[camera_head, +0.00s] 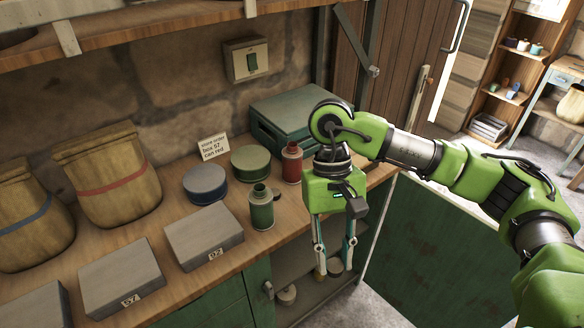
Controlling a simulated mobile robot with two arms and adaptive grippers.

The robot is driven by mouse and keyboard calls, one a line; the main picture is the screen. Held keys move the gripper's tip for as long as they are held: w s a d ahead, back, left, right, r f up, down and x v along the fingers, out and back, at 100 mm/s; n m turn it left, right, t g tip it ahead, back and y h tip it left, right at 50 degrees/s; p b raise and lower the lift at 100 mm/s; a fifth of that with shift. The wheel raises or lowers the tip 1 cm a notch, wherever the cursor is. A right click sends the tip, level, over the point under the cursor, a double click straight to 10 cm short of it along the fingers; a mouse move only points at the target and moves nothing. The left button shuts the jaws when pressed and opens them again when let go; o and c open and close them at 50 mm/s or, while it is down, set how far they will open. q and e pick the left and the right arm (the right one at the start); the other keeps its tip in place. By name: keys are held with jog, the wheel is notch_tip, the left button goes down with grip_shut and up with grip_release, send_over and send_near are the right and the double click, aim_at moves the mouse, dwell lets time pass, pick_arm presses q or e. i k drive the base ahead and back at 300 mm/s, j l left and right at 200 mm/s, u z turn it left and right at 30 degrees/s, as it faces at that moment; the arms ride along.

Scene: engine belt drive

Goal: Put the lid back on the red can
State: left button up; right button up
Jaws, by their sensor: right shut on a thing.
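The red can (292,165) stands upright at the right back of the wooden bench, in front of the green metal box. It has a narrow dark neck; I cannot tell from here whether anything covers its mouth. My right gripper (335,270) hangs fingers down past the bench's front edge, to the right of and lower than the red can. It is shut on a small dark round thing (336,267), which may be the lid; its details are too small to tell. My left gripper is not in view.
A green can (262,210), blue tin (205,184) and olive tin (251,163) stand near the red can. Grey boxes marked 92 (204,238) and 57 (122,280) lie in front. A note card (213,148) names box 57, can red. An open cabinet shelf lies below.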

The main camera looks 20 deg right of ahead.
aim_at(292, 155)
jog(key=i+l+u, duration=0.15)
jog(key=l+u, duration=0.2)
jog(key=l, duration=0.65)
jog(key=l+u, duration=0.3)
jog(key=l, duration=0.65)
